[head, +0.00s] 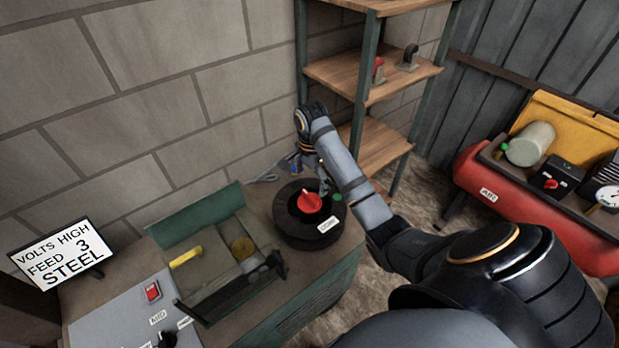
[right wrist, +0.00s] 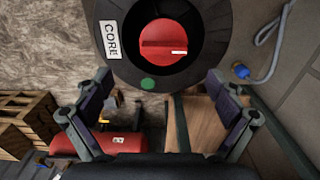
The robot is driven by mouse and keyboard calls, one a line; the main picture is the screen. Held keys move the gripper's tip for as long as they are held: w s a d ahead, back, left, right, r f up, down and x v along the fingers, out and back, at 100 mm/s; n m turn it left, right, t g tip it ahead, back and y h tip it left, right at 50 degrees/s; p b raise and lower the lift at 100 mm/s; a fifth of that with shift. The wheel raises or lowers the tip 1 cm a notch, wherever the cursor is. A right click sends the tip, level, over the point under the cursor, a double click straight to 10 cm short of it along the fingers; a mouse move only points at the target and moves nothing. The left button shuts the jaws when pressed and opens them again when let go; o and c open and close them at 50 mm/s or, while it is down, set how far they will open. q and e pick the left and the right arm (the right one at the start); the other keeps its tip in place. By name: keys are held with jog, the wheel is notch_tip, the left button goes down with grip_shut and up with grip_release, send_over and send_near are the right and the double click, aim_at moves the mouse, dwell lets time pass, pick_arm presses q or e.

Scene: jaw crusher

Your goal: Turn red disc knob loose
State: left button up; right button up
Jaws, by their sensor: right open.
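The red disc knob (head: 310,202) sits on top of a black round reel-like housing (head: 292,232) with a white label, at the bench's right end. In the right wrist view the knob (right wrist: 166,46) shows a raised bar with a small white mark, at the top middle. My right gripper (head: 324,183) is close beside the knob, on the housing's far right side in the head view. In the right wrist view my right gripper (right wrist: 158,80) is open, its fingers spread wide with nothing between the pads. The knob lies beyond the fingertips, apart from them. My left gripper is not in view.
A green open-topped tray (head: 200,222) with a yellow piece stands left of the housing. A grey panel with a red switch (head: 152,291) and a sign (head: 64,254) are farther left. A wooden shelf (head: 375,80) stands behind; a red tank (head: 500,195) is at right.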

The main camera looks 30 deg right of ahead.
aim_at(310, 197)
jog(key=f, duration=0.1)
jog(key=f+b, duration=0.1)
jog(key=f, duration=0.1)
jog(key=shift+w+f, duration=0.2)
jog(key=shift+w, duration=0.05)
notch_tip(310, 197, down, 3)
jog(key=shift+w+f+p, duration=0.1)
jog(key=shift+w+p, duration=0.05)
jog(key=shift+p, duration=0.15)
jog(key=shift+f, duration=0.55)
jog(key=c, duration=1.2)
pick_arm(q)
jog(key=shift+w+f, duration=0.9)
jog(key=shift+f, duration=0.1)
pick_arm(e)
jog(key=shift+c, duration=0.2)
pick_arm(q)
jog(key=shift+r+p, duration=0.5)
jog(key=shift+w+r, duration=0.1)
pick_arm(e)
jog(key=shift+s+a+f, duration=0.1)
jog(key=shift+s+f, duration=0.1)
jog(key=shift+s, duration=0.05)
